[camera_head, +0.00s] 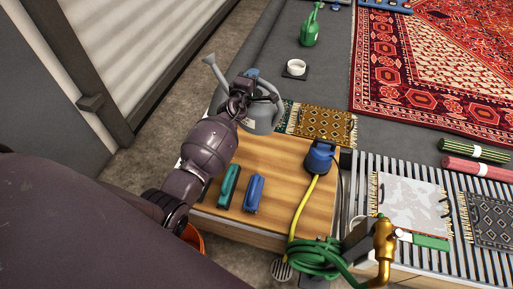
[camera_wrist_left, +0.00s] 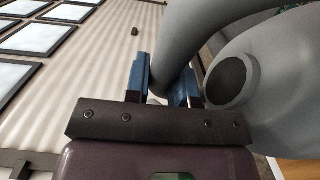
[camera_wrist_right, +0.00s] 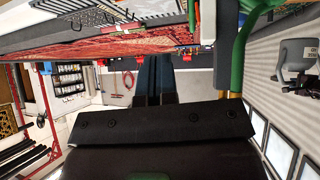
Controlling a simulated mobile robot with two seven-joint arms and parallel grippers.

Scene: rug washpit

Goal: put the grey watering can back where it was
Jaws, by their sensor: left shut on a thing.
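The grey watering can (camera_head: 262,122) is at the back edge of the wooden bench top (camera_head: 285,165), with its spout pointing to the back left. My left gripper (camera_head: 243,84) is shut on its handle. In the left wrist view the curved grey handle (camera_wrist_left: 195,30) passes between the blue fingers (camera_wrist_left: 165,85), and the can's body (camera_wrist_left: 290,75) fills the right side. I cannot tell whether the can's base touches anything. My right gripper (camera_wrist_right: 157,80) shows only in its own wrist view, with its fingers together and nothing visible between them.
On the bench are a teal brush (camera_head: 229,186), a blue brush (camera_head: 254,193) and a blue device (camera_head: 320,157) with a yellow cord. A green hose (camera_head: 318,257) and brass tap (camera_head: 384,240) stand in front.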

